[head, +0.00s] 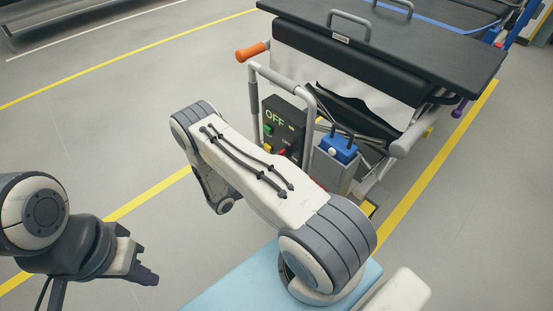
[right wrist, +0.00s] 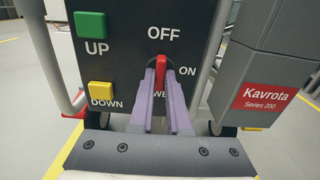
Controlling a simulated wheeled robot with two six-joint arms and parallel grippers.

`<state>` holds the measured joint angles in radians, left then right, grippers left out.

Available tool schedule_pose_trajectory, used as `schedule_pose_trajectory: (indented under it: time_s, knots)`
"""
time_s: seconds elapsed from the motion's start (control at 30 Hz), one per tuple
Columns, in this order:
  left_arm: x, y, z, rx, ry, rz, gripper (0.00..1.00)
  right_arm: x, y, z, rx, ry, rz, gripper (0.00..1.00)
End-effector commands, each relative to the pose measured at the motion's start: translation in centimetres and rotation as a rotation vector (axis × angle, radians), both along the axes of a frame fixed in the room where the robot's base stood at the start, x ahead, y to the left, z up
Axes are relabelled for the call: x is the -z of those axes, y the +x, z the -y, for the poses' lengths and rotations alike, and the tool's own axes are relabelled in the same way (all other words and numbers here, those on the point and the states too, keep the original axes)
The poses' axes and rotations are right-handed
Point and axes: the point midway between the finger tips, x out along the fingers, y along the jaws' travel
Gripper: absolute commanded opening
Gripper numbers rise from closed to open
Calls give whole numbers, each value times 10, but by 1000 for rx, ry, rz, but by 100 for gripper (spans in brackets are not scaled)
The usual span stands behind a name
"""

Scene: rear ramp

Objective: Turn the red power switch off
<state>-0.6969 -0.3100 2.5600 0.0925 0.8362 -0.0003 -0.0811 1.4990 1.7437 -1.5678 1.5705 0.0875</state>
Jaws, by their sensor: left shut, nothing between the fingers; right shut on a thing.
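The red power switch (right wrist: 160,70) is on a dark control panel (right wrist: 120,60) in the right wrist view. Its handle stands about upright, below the word OFF and left of the word ON. My right gripper (right wrist: 161,78) has its purple fingers closed on the handle from both sides. The fingers hide the lower handle and part of the lettering beneath. In the head view the panel (head: 291,113) shows large pale letters reading OFF, and my right arm covers the right gripper. My left gripper (head: 146,276) is shut and empty above the floor at lower left.
A green UP button (right wrist: 91,25) and a yellow DOWN button (right wrist: 101,94) sit left of the switch. A grey Kavrota box (right wrist: 265,85) stands close on the right. Grey rails (head: 254,100) flank the panel, with a black-topped ramp platform (head: 420,45) behind. The left floor is open.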

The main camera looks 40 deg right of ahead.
Motion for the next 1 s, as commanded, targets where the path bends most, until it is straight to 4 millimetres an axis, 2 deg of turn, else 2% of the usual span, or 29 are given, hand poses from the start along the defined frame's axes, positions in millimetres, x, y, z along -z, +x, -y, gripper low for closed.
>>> schedule_pose_trajectory:
  time_s: [0.33, 0.37, 0.4, 0.43, 0.77, 0.87, 1.0]
  knots:
    - [0, 0, 0, 0, 0, 0, 0, 1, 0, 0, -1, 1, -5, 0]
    - [0, 0, 0, 0, 0, 0, 0, 1, 0, 0, -1, 1, -5, 26]
    - [0, 0, 0, 0, 0, 0, 0, 1, 0, 0, -1, 1, -5, 42]
    - [0, 0, 0, 0, 0, 0, 0, 1, 0, 0, -1, 1, -5, 45]
    - [-1, 0, 0, 0, 0, 0, 0, 0, 0, -2, -1, 0, -2, 45]
    - [-4, 0, 0, 0, 0, 0, 0, -1, 0, -12, -5, 0, -2, 45]
    - [-10, 0, 0, 0, 0, 0, 0, -2, -1, -37, -8, 0, -2, 45]
